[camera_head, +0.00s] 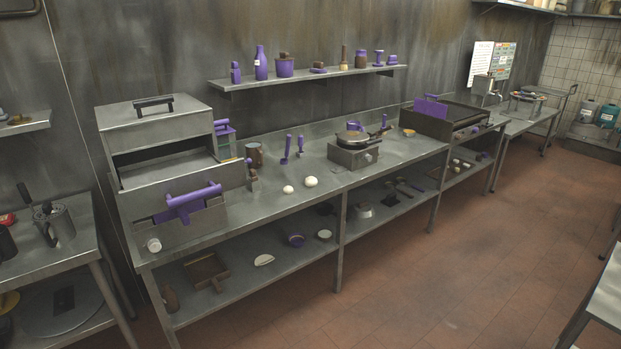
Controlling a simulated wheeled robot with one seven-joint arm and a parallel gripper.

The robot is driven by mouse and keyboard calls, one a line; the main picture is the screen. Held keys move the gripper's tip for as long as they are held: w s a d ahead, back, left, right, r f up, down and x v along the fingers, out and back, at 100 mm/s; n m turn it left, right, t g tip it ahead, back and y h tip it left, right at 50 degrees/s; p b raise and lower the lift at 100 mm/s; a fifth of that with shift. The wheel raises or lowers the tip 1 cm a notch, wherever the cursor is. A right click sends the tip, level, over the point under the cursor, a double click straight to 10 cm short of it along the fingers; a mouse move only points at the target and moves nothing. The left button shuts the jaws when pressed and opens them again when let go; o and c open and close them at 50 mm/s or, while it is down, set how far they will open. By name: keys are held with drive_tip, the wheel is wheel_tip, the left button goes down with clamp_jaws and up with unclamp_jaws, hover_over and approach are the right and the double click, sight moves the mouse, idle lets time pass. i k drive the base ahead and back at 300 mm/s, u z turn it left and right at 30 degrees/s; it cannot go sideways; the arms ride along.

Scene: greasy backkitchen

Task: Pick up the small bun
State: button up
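Two pale round bun-like things lie side by side, slightly apart, on the steel counter (345,190), near its front edge. The left one, a small bun (288,189), looks smaller than the right one, a larger bun (311,181). Both look uncovered, with nothing touching them. They are too small in the picture to tell their detail. My gripper is not in view.
A large steel appliance with a purple handle (188,200) stands left of the buns. A hot plate with a pan (354,152) stands to the right. Purple utensils (286,150) are behind. A wall shelf (300,78) hangs above; the red floor (430,270) in front is clear.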

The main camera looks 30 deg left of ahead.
sight(289, 190)
drive_tip(key=u, duration=0.15)
drive_tip(key=i, duration=1.25)
drive_tip(key=u, duration=1.05)
drive_tip(key=i, duration=0.75)
drive_tip(key=u, duration=1.45)
drive_tip(key=i, duration=1)
drive_tip(key=u, duration=0.2)
